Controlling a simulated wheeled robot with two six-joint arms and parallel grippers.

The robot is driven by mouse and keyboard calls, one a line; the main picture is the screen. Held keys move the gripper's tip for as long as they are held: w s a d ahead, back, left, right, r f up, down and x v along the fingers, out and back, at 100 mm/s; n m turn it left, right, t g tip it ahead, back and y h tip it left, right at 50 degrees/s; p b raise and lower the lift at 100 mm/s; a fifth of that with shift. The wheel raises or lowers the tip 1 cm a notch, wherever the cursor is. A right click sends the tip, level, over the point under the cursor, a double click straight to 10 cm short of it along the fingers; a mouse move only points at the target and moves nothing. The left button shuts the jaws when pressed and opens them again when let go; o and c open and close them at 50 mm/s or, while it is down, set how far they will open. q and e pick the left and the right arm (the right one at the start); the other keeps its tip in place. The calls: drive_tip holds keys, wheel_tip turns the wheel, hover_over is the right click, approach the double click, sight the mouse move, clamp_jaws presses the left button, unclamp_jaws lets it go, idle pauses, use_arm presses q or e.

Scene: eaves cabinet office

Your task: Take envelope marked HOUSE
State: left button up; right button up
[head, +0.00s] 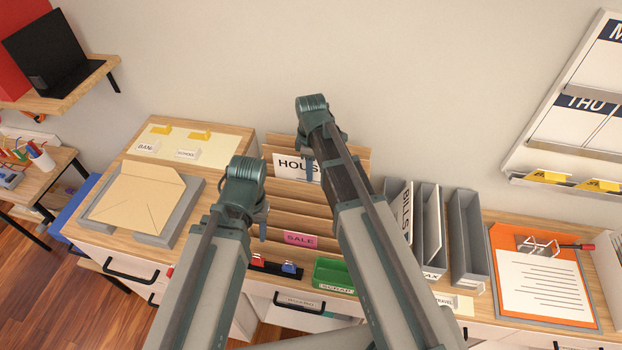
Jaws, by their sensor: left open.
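The white envelope (287,166) reads "HOUS", its last letter hidden by my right arm. It stands upright near the back of a stepped wooden sorter (290,207). My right gripper (311,172) points down over the envelope's right end; its wrist hides most of it, so I cannot tell its opening or whether it touches the envelope. My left gripper (263,222) is open, at the sorter's left front side. It is largely hidden behind its own wrist, and nothing shows in it.
A pink SALE card (299,240) stands lower in the sorter. A green SCRAP tray (334,273) is in front. Grey file holders (467,240) stand to the right, and a grey tray with a large tan envelope (136,203) lies left. An orange clipboard (506,240) lies far right.

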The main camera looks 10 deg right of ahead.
clamp_jaws()
drive_tip(key=shift+r, duration=0.15)
wheel_tip(320, 180, up, 10)
drive_tip(key=p, duration=1)
